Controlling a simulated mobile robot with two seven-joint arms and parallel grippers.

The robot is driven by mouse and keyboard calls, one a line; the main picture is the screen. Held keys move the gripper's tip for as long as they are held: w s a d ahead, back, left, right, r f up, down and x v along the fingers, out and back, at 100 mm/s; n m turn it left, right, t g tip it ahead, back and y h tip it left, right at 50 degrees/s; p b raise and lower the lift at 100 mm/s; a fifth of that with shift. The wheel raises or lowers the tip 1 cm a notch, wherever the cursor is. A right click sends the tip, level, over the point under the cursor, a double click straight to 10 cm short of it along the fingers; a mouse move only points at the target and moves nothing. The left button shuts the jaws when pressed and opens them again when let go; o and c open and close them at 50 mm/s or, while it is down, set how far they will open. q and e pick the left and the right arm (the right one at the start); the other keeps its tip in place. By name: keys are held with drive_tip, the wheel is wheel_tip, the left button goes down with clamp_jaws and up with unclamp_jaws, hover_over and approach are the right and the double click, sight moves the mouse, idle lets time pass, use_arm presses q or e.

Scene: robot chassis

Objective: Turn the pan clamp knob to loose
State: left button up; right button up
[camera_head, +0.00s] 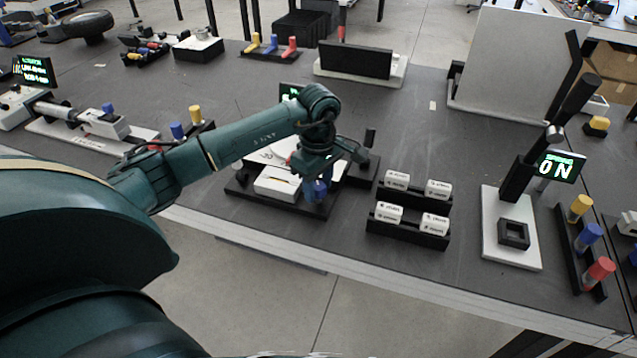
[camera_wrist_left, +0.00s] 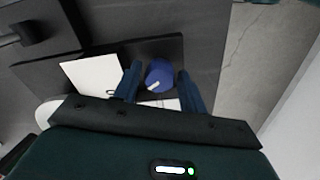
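A round blue knob (camera_wrist_left: 158,72) with a white mark on its top shows in the left wrist view, above a dark base with white parts. My left gripper (camera_wrist_left: 158,80) is open, with one blue finger on each side of the knob and a small gap to each. In the head view my left gripper (camera_head: 316,186) reaches down over the dark-based device (camera_head: 245,190), and the fingers and wrist hide most of the knob. I cannot tell the knob's setting from its mark. My right gripper is not in view.
The table's front edge (camera_head: 300,252) runs close in front of the device.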

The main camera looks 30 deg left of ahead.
use_arm(q)
drive_tip(key=c, duration=0.7)
